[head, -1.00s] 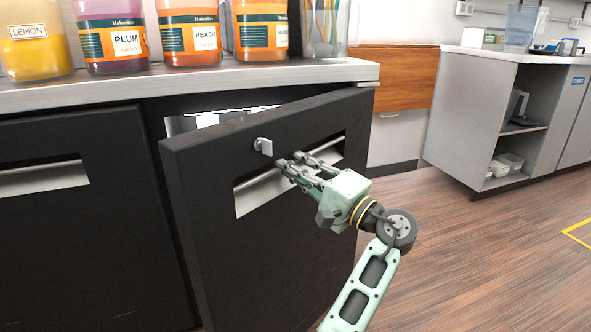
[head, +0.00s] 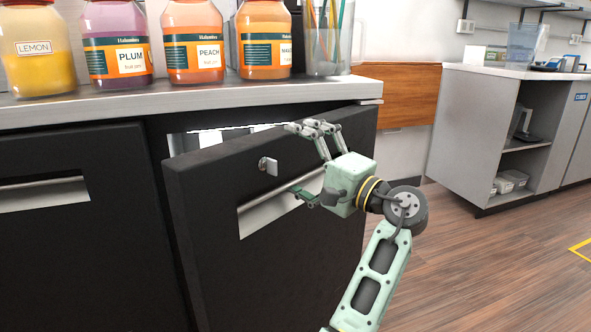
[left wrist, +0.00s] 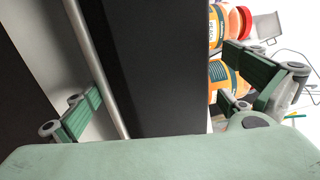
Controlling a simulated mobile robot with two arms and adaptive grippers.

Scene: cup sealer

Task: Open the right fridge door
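The right fridge door (head: 290,275) is black and stands ajar, its left side out from the cabinet. A gap above it shows a bright interior. Its handle (head: 261,207) is a metal bar in a pale recess; it also shows in the left wrist view (left wrist: 97,65). My left gripper (head: 298,160) is open in front of the door's upper right part. Its fingers are spread, one by the handle recess, the other up at the door's top edge. In the left wrist view the fingers (left wrist: 165,95) lie on either side of a dark door strip. My right gripper is not in view.
A small lock (head: 268,166) sticks out above the handle. The left fridge door (head: 85,255) is shut. Jars, including a plum one (head: 117,45), and a clear container (head: 328,40) stand on the counter (head: 150,108). Wooden floor (head: 480,270) is clear at right.

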